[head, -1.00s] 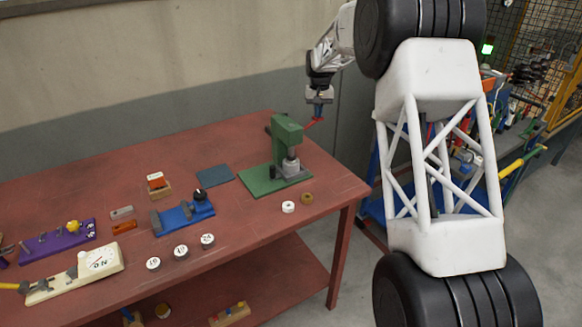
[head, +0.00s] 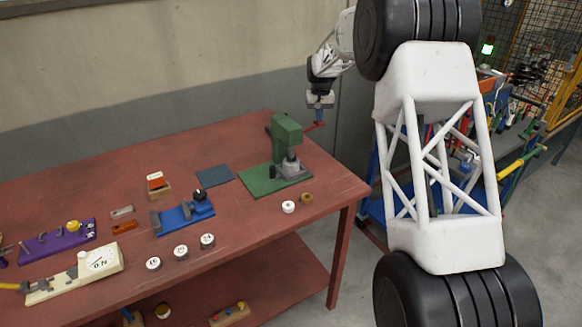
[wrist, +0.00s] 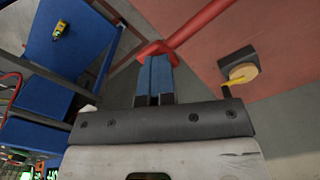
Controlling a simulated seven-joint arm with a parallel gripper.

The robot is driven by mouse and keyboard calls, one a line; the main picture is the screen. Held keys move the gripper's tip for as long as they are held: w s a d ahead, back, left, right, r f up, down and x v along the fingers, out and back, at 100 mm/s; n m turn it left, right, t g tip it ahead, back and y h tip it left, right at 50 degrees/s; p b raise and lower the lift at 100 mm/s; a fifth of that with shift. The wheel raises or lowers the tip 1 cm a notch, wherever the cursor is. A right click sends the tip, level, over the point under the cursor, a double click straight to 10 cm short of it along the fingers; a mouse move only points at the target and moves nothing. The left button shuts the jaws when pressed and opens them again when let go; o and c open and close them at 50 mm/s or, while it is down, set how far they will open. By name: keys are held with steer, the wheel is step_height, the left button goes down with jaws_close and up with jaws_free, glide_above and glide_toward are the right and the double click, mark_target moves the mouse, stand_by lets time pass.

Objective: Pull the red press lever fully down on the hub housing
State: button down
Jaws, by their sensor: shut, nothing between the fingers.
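The green press (head: 287,140) stands on its green base plate near the table's right end. A grey hub housing (head: 292,169) sits under its ram. The red lever (head: 317,125) sticks out to the right from behind the press, tilted slightly up toward its tip. In the wrist view it runs as a red bar (wrist: 200,22) down to a wider red end. My gripper (head: 319,117) is shut and empty, pointing down over the lever's outer end. In the wrist view its blue fingers (wrist: 155,66) overlap that end and appear to touch it.
A white ring (head: 288,207) and a brown ring (head: 306,198) lie in front of the press. A blue fixture (head: 184,217) and a dark flat pad (head: 214,175) are to its left on the red table (head: 110,180). A blue cart stands beyond the table's right edge.

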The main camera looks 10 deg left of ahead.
steer(key=shift+f, duration=0.6)
stand_by(0.3)
steer(key=shift+f, duration=0.5)
steer(key=shift+r, duration=0.15)
step_height(320, 180, up, 13)
steer(key=s+a, duration=0.2)
stand_by(2.3)
steer(key=shift+a, duration=0.1)
steer(key=shift+s+r, duration=0.1)
